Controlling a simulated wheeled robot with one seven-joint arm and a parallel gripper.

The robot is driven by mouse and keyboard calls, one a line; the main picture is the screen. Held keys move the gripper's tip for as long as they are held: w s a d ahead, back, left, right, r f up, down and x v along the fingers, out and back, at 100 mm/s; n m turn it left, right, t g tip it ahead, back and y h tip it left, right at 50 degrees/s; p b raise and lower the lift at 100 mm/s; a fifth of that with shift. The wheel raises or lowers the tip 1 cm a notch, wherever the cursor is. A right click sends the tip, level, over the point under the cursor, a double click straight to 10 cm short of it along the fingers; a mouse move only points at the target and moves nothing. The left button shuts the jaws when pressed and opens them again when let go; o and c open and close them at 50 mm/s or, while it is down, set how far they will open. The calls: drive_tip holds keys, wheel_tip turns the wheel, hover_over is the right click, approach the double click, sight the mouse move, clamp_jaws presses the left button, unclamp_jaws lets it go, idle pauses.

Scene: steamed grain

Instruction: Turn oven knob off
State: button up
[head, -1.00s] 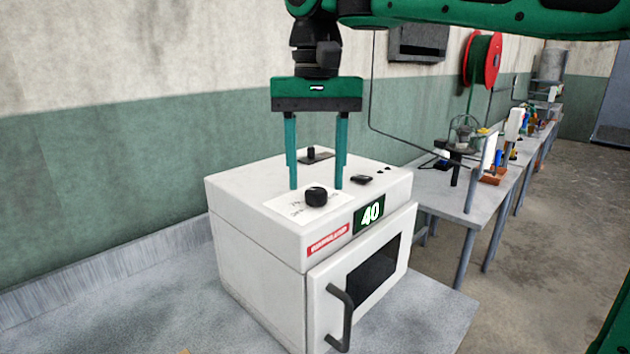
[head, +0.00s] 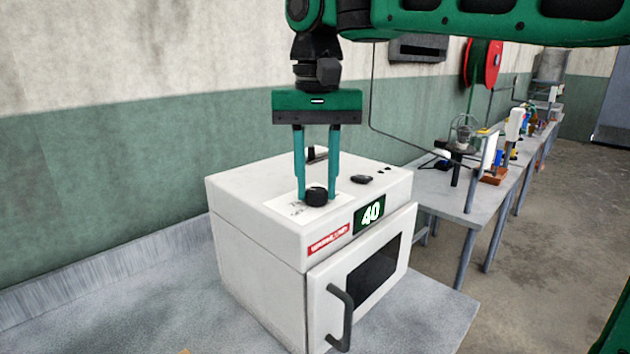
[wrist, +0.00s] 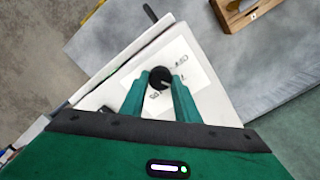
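The white oven (head: 255,245) stands on a grey bench with its door shut and its display reading 40. A black round knob (head: 316,196) sits on a white label on the oven's top. My gripper (head: 317,198) points straight down with its green fingers on either side of the knob. In the wrist view the knob (wrist: 160,77) lies between the two fingertips, its pale pointer line visible. The fingers look closed in around the knob, at or very near its sides.
A small black switch (head: 362,179) lies to the right on the oven's top. The door handle (head: 341,318) sticks out in front. A wooden object (wrist: 243,12) lies on the bench.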

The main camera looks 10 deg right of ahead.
drive_tip(key=shift+n, duration=0.4)
drive_tip(key=n, duration=0.5)
drive_tip(key=shift+n, duration=0.3)
drive_tip(key=n, duration=0.5)
drive_tip(key=shift+f, duration=0.1)
drive_tip(key=shift+n, duration=0.4)
drive_tip(key=o, duration=1.1)
drive_tip(key=shift+w+d, duration=0.1)
drive_tip(key=shift+w, duration=0.05)
drive_tip(key=shift+c, duration=0.2)
